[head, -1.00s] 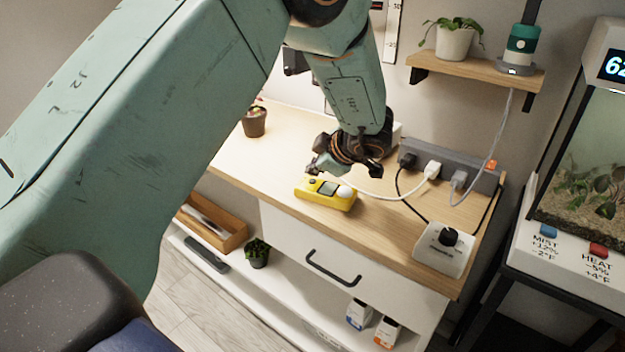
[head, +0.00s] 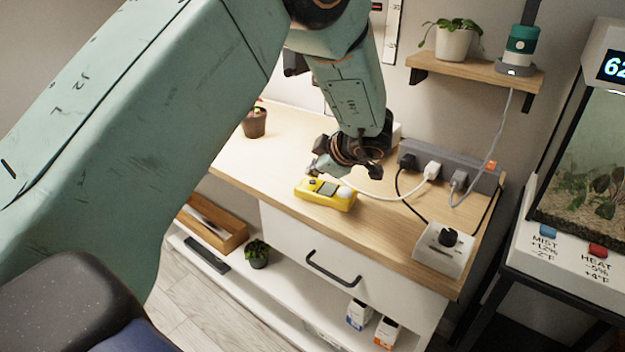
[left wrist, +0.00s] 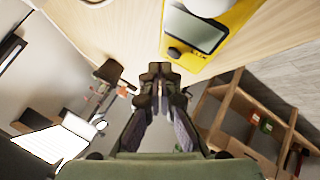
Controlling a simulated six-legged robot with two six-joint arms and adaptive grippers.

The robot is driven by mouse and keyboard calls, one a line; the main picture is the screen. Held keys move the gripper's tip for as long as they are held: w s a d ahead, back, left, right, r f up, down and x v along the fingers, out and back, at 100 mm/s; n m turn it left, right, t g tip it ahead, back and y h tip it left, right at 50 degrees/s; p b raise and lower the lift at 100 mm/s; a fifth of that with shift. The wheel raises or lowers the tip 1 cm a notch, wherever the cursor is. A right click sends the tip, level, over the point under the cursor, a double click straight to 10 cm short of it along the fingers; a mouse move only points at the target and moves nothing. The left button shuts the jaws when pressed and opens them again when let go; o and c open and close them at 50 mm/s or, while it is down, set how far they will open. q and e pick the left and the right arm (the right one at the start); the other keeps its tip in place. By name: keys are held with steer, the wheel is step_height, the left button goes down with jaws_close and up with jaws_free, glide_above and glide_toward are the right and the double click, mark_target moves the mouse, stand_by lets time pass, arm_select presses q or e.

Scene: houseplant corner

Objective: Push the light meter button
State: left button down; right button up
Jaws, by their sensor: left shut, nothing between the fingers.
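The light meter (head: 341,202) is a yellow box with a dark screen and a white dome, lying on the wooden counter. It also shows in the left wrist view (left wrist: 240,17), at the top, with its grey screen. A dark round button (left wrist: 174,53) sits at its near end. My left gripper (head: 314,171) is shut and empty, with its fingertips just above the meter's left end. In the left wrist view the closed fingertips (left wrist: 161,72) appear just below the button. I cannot tell whether they touch it. My right gripper is in neither view.
A grey power strip (head: 452,171) with plugs and cables lies behind the meter. A small potted plant (head: 255,123) stands at the back left. The counter (head: 385,230) is bare between meter and knob box.

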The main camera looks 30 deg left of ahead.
mark_target(314, 184)
arm_select(q)
steer(key=shift+f, duration=0.4)
steer(key=shift+f, duration=0.2)
stand_by(0.4)
steer(key=shift+r, duration=0.1)
steer(key=shift+r+p, duration=0.6)
steer(key=shift+p, duration=0.6)
step_height(314, 184, up, 6)
steer(key=p, duration=0.6)
steer(key=shift+p, duration=0.35)
